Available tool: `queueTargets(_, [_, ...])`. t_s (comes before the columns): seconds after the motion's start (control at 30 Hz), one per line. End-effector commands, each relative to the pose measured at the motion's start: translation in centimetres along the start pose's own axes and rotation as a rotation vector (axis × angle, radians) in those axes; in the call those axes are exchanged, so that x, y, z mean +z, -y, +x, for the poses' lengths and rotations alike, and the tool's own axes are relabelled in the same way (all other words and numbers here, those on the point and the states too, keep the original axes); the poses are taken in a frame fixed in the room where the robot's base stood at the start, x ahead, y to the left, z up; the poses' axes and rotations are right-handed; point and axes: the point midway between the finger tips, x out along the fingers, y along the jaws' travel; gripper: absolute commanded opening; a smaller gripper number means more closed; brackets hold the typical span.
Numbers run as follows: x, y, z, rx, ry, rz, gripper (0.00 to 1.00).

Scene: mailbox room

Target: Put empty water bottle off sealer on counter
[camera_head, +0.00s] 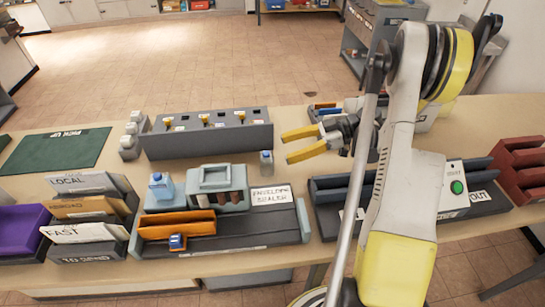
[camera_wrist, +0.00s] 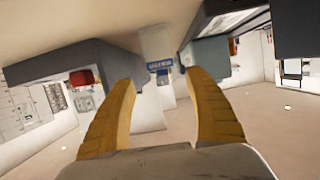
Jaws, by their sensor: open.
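The envelope sealer (camera_head: 284,223) stands on the front middle of the counter (camera_head: 300,120), with its label beside a grey-green housing. A small grey, clear-looking bottle (camera_head: 266,162) stands upright behind the sealer, apparently on the counter. I cannot tell whether either bottle is empty. My gripper (camera_head: 290,146) is open and empty, right of and apart from the small bottle. Its yellow fingers point left; they also show spread in the wrist view (camera_wrist: 160,78).
A grey box with yellow-topped stamps (camera_head: 207,133) stands behind the sealer. Letter trays (camera_head: 85,212) are at left, and a unit with a green button (camera_head: 457,187) is at right. A green mat (camera_head: 58,150) lies at back left. Bare counter shows around the small bottle.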

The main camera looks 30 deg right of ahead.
Motion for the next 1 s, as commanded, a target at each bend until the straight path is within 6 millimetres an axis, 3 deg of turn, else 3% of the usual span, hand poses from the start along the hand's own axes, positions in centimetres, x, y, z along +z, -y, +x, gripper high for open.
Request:
queueTargets(0.27, [-7.2, 1.8, 4.9, 0.069, 0.259, 0.329, 0.63])
queueTargets(0.5, [-11.7, 6.9, 7.8, 0.269, 0.504, 0.578, 0.63])
queueTargets(0.73, [-13.7, 13.1, 7.9, 0.54, 0.633, 0.692, 0.63])
queueTargets(1.0, [-14.3, 18.7, 6.2, 0.842, 0.61, 0.698, 0.63])
